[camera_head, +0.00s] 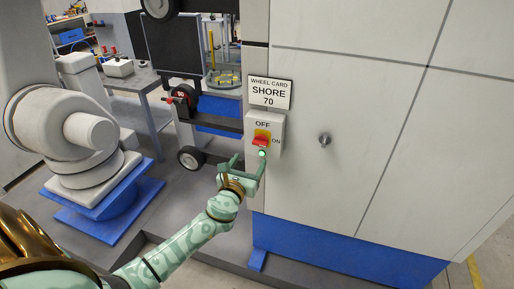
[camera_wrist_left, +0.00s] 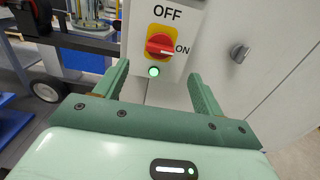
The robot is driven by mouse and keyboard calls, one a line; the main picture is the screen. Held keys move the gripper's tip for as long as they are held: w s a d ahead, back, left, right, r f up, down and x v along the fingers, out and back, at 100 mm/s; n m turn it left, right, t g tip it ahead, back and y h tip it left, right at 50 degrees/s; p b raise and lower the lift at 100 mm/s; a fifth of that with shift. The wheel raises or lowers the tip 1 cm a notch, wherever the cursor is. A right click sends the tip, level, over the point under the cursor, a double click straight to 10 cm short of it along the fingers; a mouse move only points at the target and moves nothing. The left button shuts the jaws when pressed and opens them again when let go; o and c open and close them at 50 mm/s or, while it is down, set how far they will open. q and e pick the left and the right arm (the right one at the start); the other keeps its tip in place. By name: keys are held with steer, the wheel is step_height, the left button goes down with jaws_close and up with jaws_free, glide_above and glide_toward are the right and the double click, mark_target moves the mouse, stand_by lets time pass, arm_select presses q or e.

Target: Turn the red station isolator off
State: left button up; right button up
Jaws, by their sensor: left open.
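The red isolator knob (camera_head: 261,141) sits on a yellow plate on a pale switch box (camera_head: 279,124) fixed to the white cabinet. In the left wrist view the red knob (camera_wrist_left: 159,45) lies roughly sideways, its right end toward the ON label; OFF is printed above. A green lamp (camera_wrist_left: 153,71) is lit below it. My left gripper (camera_head: 249,158) is just below and in front of the box. In the wrist view its two green fingers (camera_wrist_left: 157,84) are spread apart, with nothing between them. The knob appears beyond the fingertips, untouched. My right gripper does not show.
A sign (camera_head: 270,92) reading WHEEL CARD SHORE 70 is above the box. A small grey knob (camera_head: 325,139) sticks out of the cabinet (camera_head: 400,150) to the right. A wheeled stand (camera_head: 190,158) is left of the box, and a white robot arm (camera_head: 75,130) stands further left.

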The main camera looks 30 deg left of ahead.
mark_target(259, 145)
arm_select(q)
steer(key=b+x, duration=0.1)
steer(key=x, duration=0.6)
steer(key=shift+w+f, duration=0.2)
steer(key=shift+w+a+r+b, duration=0.1)
steer(key=shift+w+b, duration=0.3)
steer(key=shift+w, duration=0.25)
steer(key=c, duration=1)
